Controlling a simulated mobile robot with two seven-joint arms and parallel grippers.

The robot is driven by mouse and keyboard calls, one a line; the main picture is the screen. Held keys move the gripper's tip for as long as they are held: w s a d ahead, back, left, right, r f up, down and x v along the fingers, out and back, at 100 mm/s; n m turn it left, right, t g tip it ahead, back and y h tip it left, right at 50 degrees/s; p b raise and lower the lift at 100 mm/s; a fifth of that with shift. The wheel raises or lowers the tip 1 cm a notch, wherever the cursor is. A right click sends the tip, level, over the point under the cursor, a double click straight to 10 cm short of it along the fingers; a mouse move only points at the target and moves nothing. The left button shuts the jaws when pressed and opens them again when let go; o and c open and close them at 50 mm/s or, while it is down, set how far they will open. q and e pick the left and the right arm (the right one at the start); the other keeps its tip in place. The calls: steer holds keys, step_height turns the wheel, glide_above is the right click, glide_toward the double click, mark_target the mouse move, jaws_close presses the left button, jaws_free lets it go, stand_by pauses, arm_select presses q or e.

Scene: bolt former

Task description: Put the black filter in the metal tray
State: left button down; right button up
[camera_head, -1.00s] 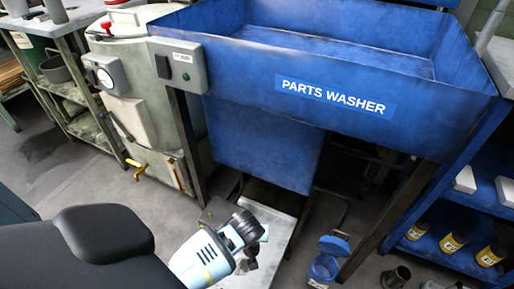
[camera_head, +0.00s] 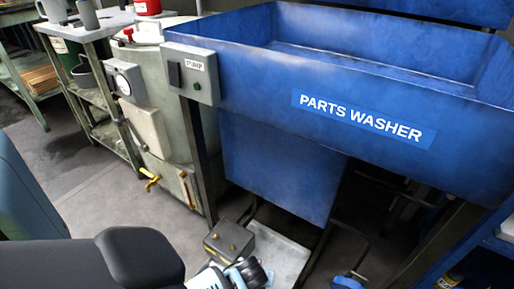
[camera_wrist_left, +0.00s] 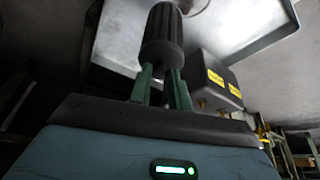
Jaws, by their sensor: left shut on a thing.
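The black filter (camera_head: 254,272), a dark ribbed cylinder, is at the bottom edge of the head view. My left gripper (camera_head: 238,277) is shut on it, partly cut off by the picture's edge. In the left wrist view the filter (camera_wrist_left: 162,38) stands upright between the two green fingers of my left gripper (camera_wrist_left: 161,78). A flat pale metal tray (camera_head: 286,252) lies low beneath the parts washer, just right of and behind the filter. A pale rimmed metal surface, apparently this tray (camera_wrist_left: 255,22), shows behind the filter in the wrist view. My right gripper is not in view.
A grey box with brass fittings (camera_head: 229,241) stands beside the tray and close to the filter; it has yellow labels in the wrist view (camera_wrist_left: 213,78). The blue parts washer (camera_head: 270,165) overhangs the tray. A blue lidded can (camera_head: 349,283) is at the bottom right.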

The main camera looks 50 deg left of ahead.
arm_select(q)
step_height(320, 180, down, 5)
steer(key=b, duration=0.3)
steer(key=shift+r, duration=0.1)
steer(key=shift+f, duration=0.2)
steer(key=c, duration=1.3)
jaws_free()
steer(key=shift+r, duration=0.2)
steer(key=p+v, duration=0.6)
steer(key=v, duration=0.6)
steer(key=shift+p, duration=0.35)
